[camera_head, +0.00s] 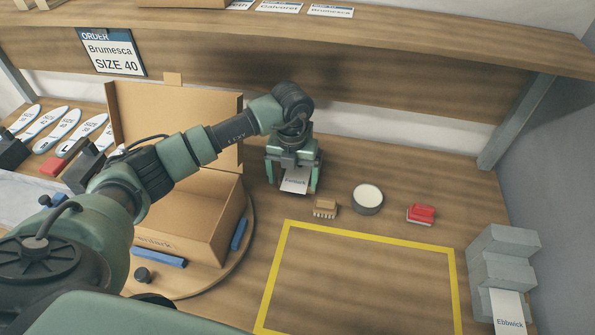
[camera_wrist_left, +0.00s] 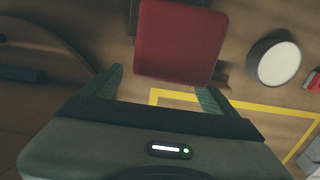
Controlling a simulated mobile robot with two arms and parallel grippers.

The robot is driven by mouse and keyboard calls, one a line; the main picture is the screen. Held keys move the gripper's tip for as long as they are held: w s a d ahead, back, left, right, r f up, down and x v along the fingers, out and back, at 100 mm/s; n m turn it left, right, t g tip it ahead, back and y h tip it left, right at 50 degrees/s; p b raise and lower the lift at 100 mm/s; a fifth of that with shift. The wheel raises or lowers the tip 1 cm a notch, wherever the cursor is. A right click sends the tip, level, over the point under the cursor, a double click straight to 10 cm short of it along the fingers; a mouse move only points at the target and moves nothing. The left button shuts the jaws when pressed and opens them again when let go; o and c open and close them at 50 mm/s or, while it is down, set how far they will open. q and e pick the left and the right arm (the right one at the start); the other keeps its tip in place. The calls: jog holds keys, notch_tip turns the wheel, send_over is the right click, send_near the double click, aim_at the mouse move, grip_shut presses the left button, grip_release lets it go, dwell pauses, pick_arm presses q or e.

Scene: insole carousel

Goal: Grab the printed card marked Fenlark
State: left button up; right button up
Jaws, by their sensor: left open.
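The white printed card (camera_head: 295,185) stands on the table behind the small brush, and its small dark print appears to read Fenlark. My left gripper (camera_head: 294,187) points down over it, with one finger on each side of the card. The jaws are open, and the gripper hides the card's upper part. In the left wrist view a red flat panel (camera_wrist_left: 178,42) shows just beyond the open fingers of my left gripper (camera_wrist_left: 163,82); it may be the card's back, but I cannot tell. My right gripper is not in view.
A brush (camera_head: 325,208), a round tin (camera_head: 367,198) and a red item (camera_head: 421,214) stand nearby. An open cardboard box (camera_head: 205,225) is to the left. A card marked Ebbwick (camera_head: 508,312) is at the lower right. The yellow-outlined area (camera_head: 288,262) is empty.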

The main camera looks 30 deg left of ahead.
pick_arm(q)
notch_tip(320, 180, down, 2)
jog(key=shift+f, duration=0.2)
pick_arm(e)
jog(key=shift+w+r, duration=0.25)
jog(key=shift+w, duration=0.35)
pick_arm(q)
jog(key=shift+f, duration=0.1)
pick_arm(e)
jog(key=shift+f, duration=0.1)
pick_arm(q)
jog(key=c, duration=1.5)
